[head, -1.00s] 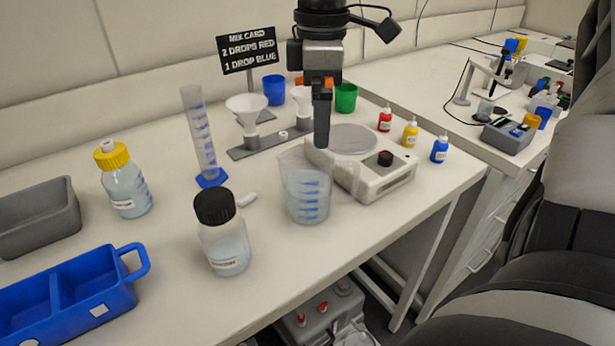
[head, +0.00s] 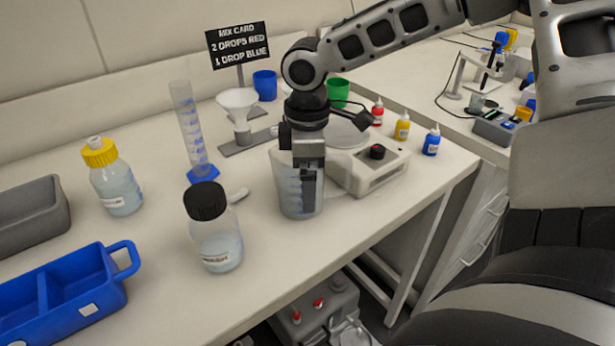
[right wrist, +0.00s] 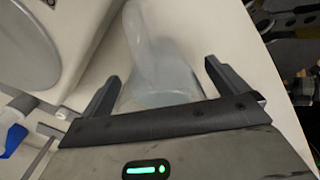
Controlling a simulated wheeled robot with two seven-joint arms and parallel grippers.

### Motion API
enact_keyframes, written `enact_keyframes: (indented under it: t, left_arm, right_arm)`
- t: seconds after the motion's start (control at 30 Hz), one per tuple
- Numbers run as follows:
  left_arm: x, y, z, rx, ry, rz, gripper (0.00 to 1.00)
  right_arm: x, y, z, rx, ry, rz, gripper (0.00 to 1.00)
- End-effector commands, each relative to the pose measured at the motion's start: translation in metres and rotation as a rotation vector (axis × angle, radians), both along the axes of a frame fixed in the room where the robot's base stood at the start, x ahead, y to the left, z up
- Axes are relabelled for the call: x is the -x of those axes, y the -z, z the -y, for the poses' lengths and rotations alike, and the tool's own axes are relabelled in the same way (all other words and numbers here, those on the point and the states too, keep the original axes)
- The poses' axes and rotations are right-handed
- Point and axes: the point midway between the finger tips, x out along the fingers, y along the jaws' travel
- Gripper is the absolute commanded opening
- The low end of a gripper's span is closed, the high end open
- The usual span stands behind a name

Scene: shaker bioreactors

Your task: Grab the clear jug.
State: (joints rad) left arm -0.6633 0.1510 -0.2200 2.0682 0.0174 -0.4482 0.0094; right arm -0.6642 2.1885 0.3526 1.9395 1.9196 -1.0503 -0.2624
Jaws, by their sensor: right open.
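The clear jug (head: 290,204), with blue marks and some liquid, stands upright on the bench between the black-capped bottle and the stirrer. My right gripper (head: 308,182) points down at the jug and partly covers it in the head view. In the right wrist view its two fingers (right wrist: 161,75) are spread open, with the jug (right wrist: 165,82) in the space between them. I cannot tell whether either finger touches the jug. My left gripper is not in view.
A black-capped bottle (head: 217,242) stands just left of the jug, and a white stirrer (head: 372,180) stands close on its right. A measuring cylinder (head: 191,130) and a funnel stand (head: 233,150) are behind. A blue carrier (head: 85,262) is at front left. The bench edge is near.

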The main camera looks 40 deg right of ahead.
Motion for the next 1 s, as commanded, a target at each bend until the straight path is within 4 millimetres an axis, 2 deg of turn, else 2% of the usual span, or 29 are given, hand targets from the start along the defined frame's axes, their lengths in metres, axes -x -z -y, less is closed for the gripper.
enact_keyframes:
  t: [0.2,0.4,0.43,0.67,0.77,1.0]
  left_arm:
    - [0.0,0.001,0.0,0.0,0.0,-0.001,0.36]
    - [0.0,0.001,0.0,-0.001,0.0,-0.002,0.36]
    - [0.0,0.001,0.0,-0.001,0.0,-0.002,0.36]
    - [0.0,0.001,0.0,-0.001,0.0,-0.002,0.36]
    - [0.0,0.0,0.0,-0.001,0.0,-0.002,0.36]
    - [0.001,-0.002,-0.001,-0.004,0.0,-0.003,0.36]
  right_arm:
    - [0.0,0.001,0.0,0.0,0.0,0.0,0.99]
    - [0.0,0.0,0.0,0.0,0.0,0.0,0.43]
    - [0.0,0.0,0.0,0.001,0.0,0.001,0.37]
    - [-0.001,-0.002,0.0,0.0,0.0,0.003,0.38]
    - [-0.001,-0.009,0.0,0.0,0.001,0.006,0.38]
    - [-0.002,-0.055,0.0,-0.001,0.0,0.009,0.38]
